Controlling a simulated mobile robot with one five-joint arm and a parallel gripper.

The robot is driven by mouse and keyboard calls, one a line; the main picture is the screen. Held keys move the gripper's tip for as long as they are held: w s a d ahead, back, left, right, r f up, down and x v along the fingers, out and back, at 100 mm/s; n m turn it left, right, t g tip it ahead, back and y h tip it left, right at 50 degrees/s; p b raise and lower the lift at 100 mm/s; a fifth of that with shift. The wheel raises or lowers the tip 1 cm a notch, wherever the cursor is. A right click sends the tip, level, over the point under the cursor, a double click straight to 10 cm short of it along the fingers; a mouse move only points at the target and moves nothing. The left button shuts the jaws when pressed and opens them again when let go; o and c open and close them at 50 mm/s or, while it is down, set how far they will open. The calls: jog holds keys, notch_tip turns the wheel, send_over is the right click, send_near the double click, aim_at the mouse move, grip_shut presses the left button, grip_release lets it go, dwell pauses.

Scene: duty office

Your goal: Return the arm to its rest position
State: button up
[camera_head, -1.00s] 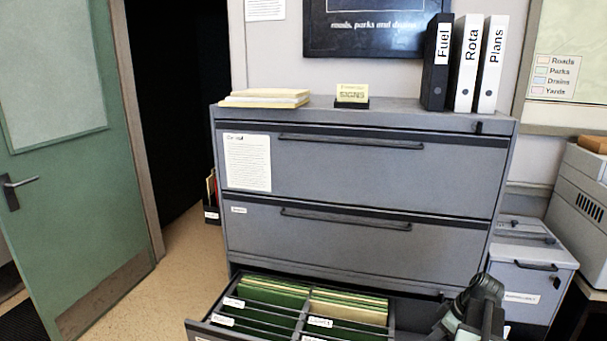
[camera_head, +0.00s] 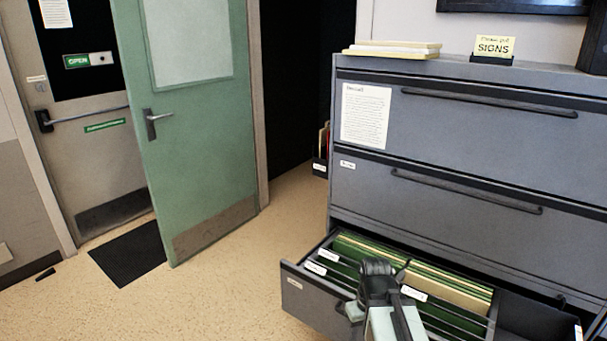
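My arm shows at the bottom of the head view, in front of the open bottom drawer (camera_head: 305,300) of the grey filing cabinet (camera_head: 450,125). My gripper (camera_head: 376,272) is a dark shape at the arm's upper end, seen over the drawer's green and cream hanging files (camera_head: 450,287). It hides part of the drawer's files and front. Its fingers do not show clearly, so I cannot tell whether it is open or shut, or whether it touches the drawer.
A green door (camera_head: 195,130) stands open left of the cabinet. A black mat (camera_head: 128,253) lies before a grey exit door (camera_head: 90,140). A small dark object (camera_head: 45,274) lies on the floor. Papers (camera_head: 392,48) and a yellow sign (camera_head: 493,46) stand on the cabinet. Floor between mat and drawer is clear.

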notch_tip(320, 180, up, 20)
jog(key=m+p, duration=0.3)
jog(key=p, duration=1.7)
jog(key=shift+s+r, duration=0.15)
jog(key=shift+r, duration=0.1)
jog(key=shift+d, duration=0.1)
jog(key=shift+c, duration=1)
jog(key=shift+d, duration=0.1)
jog(key=shift+c, duration=0.2)
